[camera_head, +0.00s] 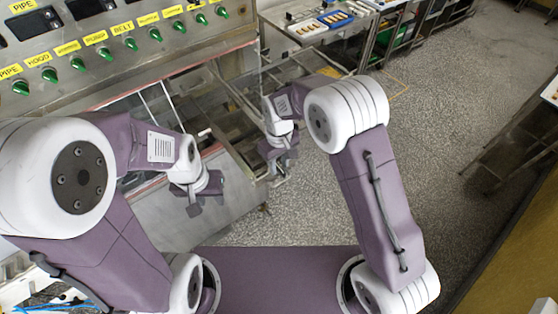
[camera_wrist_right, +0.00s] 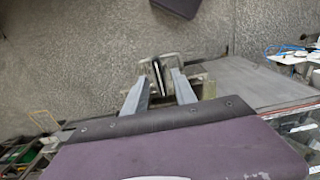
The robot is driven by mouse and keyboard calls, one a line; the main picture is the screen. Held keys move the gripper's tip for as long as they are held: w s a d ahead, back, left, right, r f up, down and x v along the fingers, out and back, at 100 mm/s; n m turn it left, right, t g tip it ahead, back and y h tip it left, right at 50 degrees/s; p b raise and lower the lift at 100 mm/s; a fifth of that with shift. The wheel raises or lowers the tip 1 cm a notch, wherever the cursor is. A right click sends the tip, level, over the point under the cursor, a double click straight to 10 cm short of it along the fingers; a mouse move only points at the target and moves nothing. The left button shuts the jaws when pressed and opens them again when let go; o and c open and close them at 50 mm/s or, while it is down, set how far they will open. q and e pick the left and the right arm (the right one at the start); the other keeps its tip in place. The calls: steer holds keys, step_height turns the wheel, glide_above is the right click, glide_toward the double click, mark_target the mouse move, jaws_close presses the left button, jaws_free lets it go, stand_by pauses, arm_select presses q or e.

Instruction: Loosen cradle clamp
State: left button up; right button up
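In the right wrist view, the two grey fingers of my right gripper (camera_wrist_right: 160,80) stand apart. A small metal fitting (camera_wrist_right: 172,62) with a dark and white bar (camera_wrist_right: 158,76) lies beyond and between the fingertips; it may be the cradle clamp, but I cannot tell for sure. I see no finger clearly touching the bar. In the head view my right gripper (camera_head: 279,160) points down at the right end of the machine, and the clamp is not distinct there. My left gripper (camera_head: 203,198) hangs in front of the machine's front panel; its finger gap is too small to judge.
The machine's control panel (camera_head: 100,38) with several green knobs fills the upper left. A metal table (camera_head: 275,15) with small items stands at the back. The speckled floor (camera_head: 440,130) is open to the right. A wooden surface (camera_head: 520,250) edges the lower right.

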steer(key=shift+s+f, duration=0.15)
steer(key=shift+s, duration=0.3)
steer(key=shift+w+f, duration=0.15)
steer(key=shift+w, duration=0.2)
steer(key=shift+c, duration=1.2)
steer(key=shift+w, duration=0.2)
jaws_close()
arm_select(q)
steer(key=shift+a, duration=0.1)
arm_select(e)
steer(key=shift+s+a, duration=0.1)
